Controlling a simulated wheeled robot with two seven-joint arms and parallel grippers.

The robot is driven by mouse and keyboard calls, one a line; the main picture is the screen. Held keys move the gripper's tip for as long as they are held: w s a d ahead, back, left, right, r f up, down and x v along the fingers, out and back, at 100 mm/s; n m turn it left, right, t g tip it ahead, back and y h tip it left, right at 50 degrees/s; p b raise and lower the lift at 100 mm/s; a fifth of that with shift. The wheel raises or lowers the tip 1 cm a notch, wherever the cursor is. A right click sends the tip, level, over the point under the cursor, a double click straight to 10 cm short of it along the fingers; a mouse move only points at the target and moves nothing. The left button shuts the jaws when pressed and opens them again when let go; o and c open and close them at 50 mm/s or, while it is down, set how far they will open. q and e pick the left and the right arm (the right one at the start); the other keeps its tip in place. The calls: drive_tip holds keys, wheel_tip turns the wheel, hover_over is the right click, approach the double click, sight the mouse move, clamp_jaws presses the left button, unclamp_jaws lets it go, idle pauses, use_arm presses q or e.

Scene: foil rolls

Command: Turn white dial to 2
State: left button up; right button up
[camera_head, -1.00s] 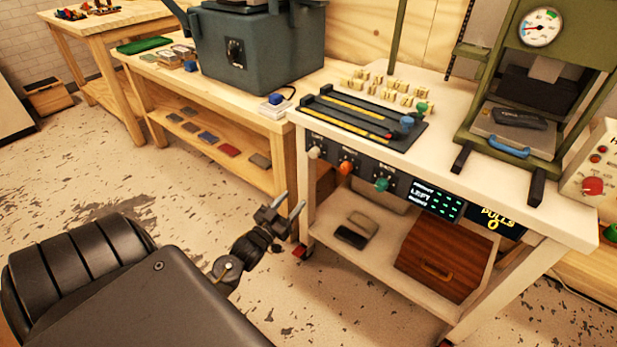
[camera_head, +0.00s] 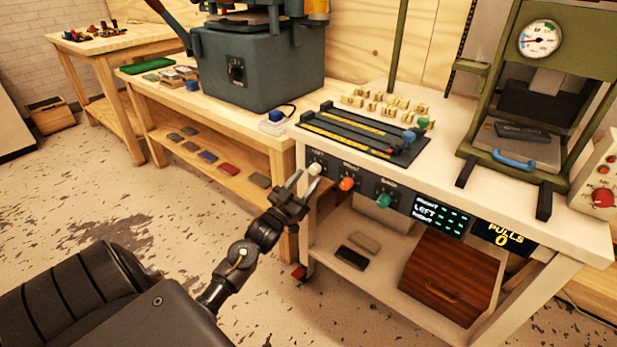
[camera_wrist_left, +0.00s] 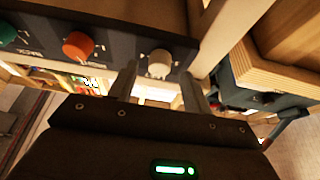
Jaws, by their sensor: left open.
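The white dial (camera_head: 315,169) is the leftmost knob on the dark panel (camera_head: 330,174) along the front edge of the white bench. An orange dial (camera_head: 347,184) and a green dial (camera_head: 384,200) sit to its right. My left gripper (camera_head: 303,188) is open and empty, just in front of and slightly below the white dial. In the left wrist view the white dial (camera_wrist_left: 159,63) shows beyond the two fingers (camera_wrist_left: 160,85), roughly between them, with no clear contact. The dial's number marks are too small to read. My right gripper is not in view.
A display (camera_head: 440,216) reading LEFT and a PULLS display (camera_head: 503,239) showing 0 are right of the dials. A black slide rack (camera_head: 360,135) lies on the bench top above. A wooden box (camera_head: 452,275) stands on the lower shelf. A wooden bench (camera_head: 290,140) adjoins at left.

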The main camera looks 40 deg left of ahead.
sight(315, 169)
use_arm(q)
drive_tip(key=shift+x, duration=1.1)
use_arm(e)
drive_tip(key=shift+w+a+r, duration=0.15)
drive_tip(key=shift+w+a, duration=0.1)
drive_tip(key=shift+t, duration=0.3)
